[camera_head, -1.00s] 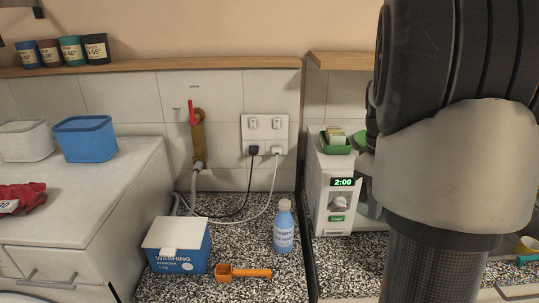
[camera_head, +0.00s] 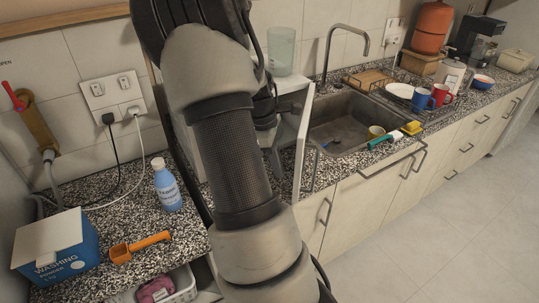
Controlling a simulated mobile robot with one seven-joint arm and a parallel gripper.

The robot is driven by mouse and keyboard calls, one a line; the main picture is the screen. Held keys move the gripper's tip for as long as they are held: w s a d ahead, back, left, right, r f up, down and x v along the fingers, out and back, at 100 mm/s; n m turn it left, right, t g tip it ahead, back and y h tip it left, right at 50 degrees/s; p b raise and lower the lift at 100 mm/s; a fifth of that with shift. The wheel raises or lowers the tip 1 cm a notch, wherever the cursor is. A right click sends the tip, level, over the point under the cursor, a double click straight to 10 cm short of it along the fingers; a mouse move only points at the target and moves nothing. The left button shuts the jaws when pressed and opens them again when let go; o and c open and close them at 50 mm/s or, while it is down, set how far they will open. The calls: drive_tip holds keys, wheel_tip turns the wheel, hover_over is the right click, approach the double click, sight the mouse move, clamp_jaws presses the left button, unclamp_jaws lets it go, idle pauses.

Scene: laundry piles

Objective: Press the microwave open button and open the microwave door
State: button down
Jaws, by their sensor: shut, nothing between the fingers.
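The white microwave (camera_head: 288,86) stands on the speckled counter, mostly hidden behind my arm. Its open button and display are hidden. A white upright panel, which looks like the microwave door (camera_head: 304,140), stands out from the body towards the front, edge-on to the camera, so it appears open. My gripper (camera_head: 272,140) is partly hidden behind my arm, on the left, inner side of this panel. It is shut and holds nothing. Whether it touches the panel cannot be told.
A translucent container (camera_head: 282,50) stands on or behind the microwave. A blue bottle (camera_head: 167,187), washing powder box (camera_head: 55,248) and orange scoop (camera_head: 138,246) sit left. Floor at right is clear.

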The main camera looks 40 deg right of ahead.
drive_tip(key=shift+s+d+r, duration=0.1)
drive_tip(key=shift+s+d, duration=0.25)
drive_tip(key=shift+s, duration=0.2)
drive_tip(key=shift+s+d, duration=0.3)
drive_tip(key=shift+s, duration=0.25)
drive_tip(key=s+d+n+b, duration=0.4)
drive_tip(key=s+d, duration=0.5)
drive_tip(key=s, duration=0.2)
drive_tip(key=shift+t+h, duration=0.4)
